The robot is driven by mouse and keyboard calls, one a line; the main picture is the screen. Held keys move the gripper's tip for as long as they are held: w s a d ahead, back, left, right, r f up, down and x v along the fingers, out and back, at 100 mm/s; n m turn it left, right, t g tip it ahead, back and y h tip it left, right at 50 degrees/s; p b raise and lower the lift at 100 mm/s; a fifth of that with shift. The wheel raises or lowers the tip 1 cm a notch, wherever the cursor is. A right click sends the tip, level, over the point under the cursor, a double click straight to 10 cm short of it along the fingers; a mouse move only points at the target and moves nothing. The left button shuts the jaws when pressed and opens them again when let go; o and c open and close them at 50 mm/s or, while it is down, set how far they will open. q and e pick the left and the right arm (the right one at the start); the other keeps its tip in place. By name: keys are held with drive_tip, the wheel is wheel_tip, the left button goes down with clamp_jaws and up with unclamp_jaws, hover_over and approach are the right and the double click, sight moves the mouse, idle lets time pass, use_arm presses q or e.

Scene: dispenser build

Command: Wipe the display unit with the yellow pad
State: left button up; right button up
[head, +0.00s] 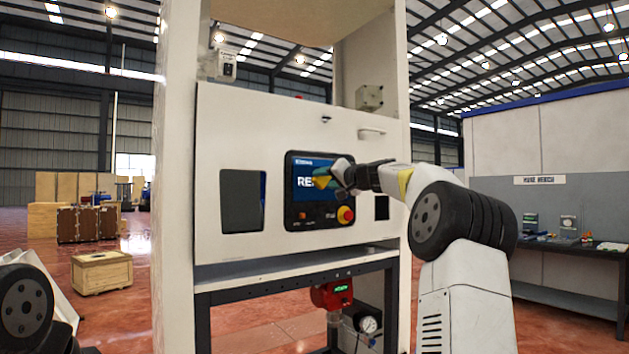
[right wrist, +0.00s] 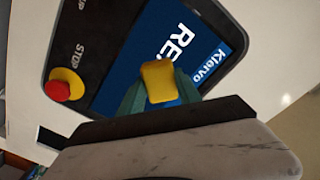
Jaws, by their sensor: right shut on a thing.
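The display unit (head: 303,210) is a black panel with a blue screen showing partly covered white letters, set in the white front of the machine. Its blue screen (right wrist: 150,45) and red stop button (right wrist: 64,85) also show in the right wrist view. In the head view the pad (head: 322,182) covers part of the screen. I cannot tell whether it touches the glass. My left gripper is not in view.
The red stop button (head: 345,215) on its yellow base is just below my right gripper. A door handle (head: 371,131) sticks out at the upper right of the machine front. A wooden crate (head: 103,272) stands on the floor at left. A workbench (head: 570,246) stands at right.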

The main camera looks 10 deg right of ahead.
sight(303, 178)
drive_tip(key=shift+s+a, duration=0.35)
drive_tip(key=shift+a, duration=0.6)
drive_tip(key=shift+s+a, duration=0.35)
drive_tip(key=shift+a, duration=0.6)
drive_tip(key=shift+s+a, duration=0.35)
drive_tip(key=shift+a, duration=0.6)
drive_tip(key=v, duration=0.6)
drive_tip(key=shift+s, duration=0.1)
drive_tip(key=v, duration=0.3)
